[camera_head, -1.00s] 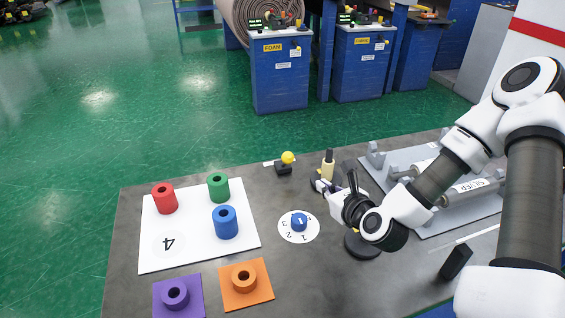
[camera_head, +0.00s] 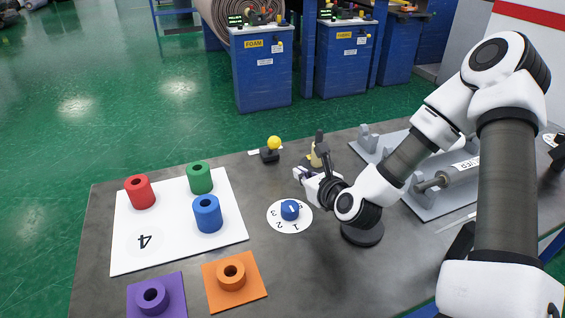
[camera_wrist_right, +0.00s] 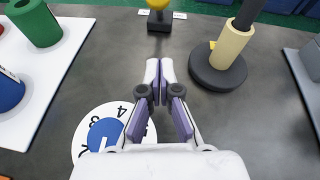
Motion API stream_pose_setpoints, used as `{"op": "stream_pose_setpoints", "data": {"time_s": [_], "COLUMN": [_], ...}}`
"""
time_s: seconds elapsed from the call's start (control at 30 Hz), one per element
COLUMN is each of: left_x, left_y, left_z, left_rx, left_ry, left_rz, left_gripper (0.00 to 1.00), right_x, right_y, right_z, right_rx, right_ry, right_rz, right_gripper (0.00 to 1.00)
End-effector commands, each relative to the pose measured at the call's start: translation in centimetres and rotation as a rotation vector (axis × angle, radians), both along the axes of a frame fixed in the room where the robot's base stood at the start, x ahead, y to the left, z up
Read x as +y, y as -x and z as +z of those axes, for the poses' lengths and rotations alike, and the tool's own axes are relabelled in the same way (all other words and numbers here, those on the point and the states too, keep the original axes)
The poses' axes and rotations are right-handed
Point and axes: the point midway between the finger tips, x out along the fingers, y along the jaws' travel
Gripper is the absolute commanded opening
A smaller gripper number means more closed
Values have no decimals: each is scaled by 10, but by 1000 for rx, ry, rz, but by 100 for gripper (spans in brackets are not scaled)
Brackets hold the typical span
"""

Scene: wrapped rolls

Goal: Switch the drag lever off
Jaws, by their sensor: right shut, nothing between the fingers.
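The lever is most likely the small one with a yellow ball knob (camera_head: 274,143) on a black base (camera_head: 269,156), near the table's far edge beside a white label. In the right wrist view its base (camera_wrist_right: 159,22) shows at the top, with the knob partly cut off. My right gripper (camera_head: 299,173) is shut and empty above the table, nearer than the lever and apart from it. In the right wrist view its fingertips (camera_wrist_right: 160,68) point toward the lever's base. My left gripper is not in view.
A cream-and-black post (camera_wrist_right: 233,45) on a round base stands right of the fingertips. A blue dial (camera_head: 290,210) lies below the gripper. A white board (camera_head: 150,262) with coloured cylinders is at left, a grey fixture (camera_head: 440,205) at right. Bare table separates fingertips and lever.

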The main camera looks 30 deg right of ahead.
Motion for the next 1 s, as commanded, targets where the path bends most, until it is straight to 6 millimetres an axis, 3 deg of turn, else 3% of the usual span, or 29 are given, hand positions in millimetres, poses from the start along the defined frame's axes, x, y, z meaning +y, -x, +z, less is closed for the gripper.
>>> {"op": "stream_pose_setpoints", "data": {"time_s": [0.27, 0.43, 0.6, 1.0], "left_x": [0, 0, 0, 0], "left_y": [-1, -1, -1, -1], "left_z": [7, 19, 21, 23], "left_rx": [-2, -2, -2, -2], "left_ry": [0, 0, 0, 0], "left_rz": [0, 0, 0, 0], "left_gripper": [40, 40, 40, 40], "right_x": [-6, -8, -8, -10], "right_y": [-59, -85, -96, -96], "right_z": [-18, -4, -1, 0], "right_rx": [3, 1, 2, 6], "right_ry": [9, 5, 2, -1], "right_rz": [5, 5, 4, 3], "right_gripper": [0, 0, 0, 0]}}
